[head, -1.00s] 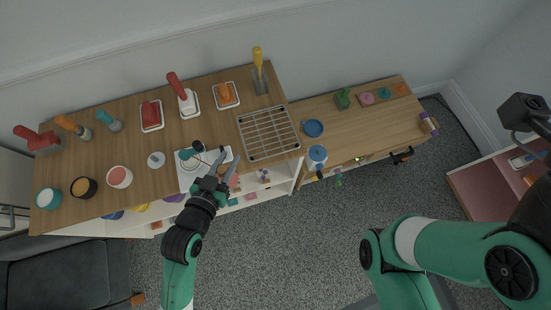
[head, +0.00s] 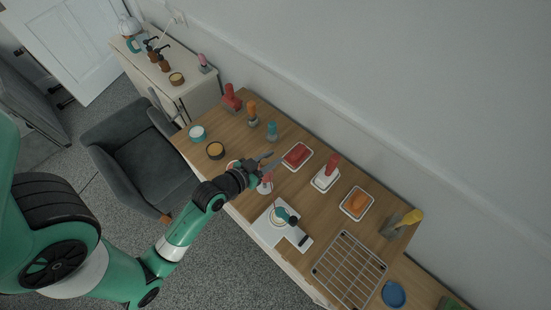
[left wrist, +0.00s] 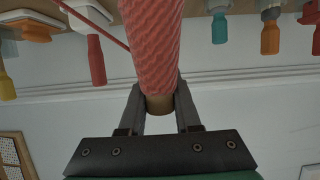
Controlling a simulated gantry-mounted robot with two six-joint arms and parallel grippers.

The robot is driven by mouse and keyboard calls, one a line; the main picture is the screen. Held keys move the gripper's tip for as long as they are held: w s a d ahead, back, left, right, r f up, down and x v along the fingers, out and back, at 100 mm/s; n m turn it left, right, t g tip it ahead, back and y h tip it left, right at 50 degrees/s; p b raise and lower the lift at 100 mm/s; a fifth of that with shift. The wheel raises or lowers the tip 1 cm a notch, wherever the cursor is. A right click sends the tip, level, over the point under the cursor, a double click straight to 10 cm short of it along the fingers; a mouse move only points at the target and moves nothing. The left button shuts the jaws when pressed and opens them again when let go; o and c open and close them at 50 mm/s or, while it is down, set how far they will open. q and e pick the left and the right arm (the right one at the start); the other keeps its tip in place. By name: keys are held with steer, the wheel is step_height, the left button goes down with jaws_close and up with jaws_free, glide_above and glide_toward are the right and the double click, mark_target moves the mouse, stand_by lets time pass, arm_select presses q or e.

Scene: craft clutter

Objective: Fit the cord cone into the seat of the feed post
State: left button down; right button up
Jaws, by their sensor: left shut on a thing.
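The cord cone (left wrist: 157,40) is salmon-red with a twisted, ribbed surface and a tan core end. It fills the upper middle of the left wrist view. My left gripper (left wrist: 160,104) is shut on it near the tan end. In the head view my left gripper (head: 268,161) is over the front part of the wooden table, and the cone is mostly hidden there. A small white round piece with some red on it (head: 265,187) stands just below the fingers; I cannot tell whether it is the feed post. The seat is not clearly visible. My right gripper is out of view.
A wire rack (head: 348,270), a red block in a tray (head: 297,156) and an orange piece in a tray (head: 357,202) are to the right. A thin red strand (left wrist: 97,22) shows beside the cone.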

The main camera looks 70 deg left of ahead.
arm_select(q)
steer(key=shift+s+d+f, duration=0.1)
steer(key=shift+s+d, duration=0.05)
steer(key=shift+s, duration=0.2)
steer(key=shift+f, duration=0.1)
step_height(320, 180, down, 4)
steer(key=shift+r+b, duration=0.2)
steer(key=shift+b, duration=1.05)
steer(key=shift+f, duration=0.25)
steer(key=shift+r, duration=0.1)
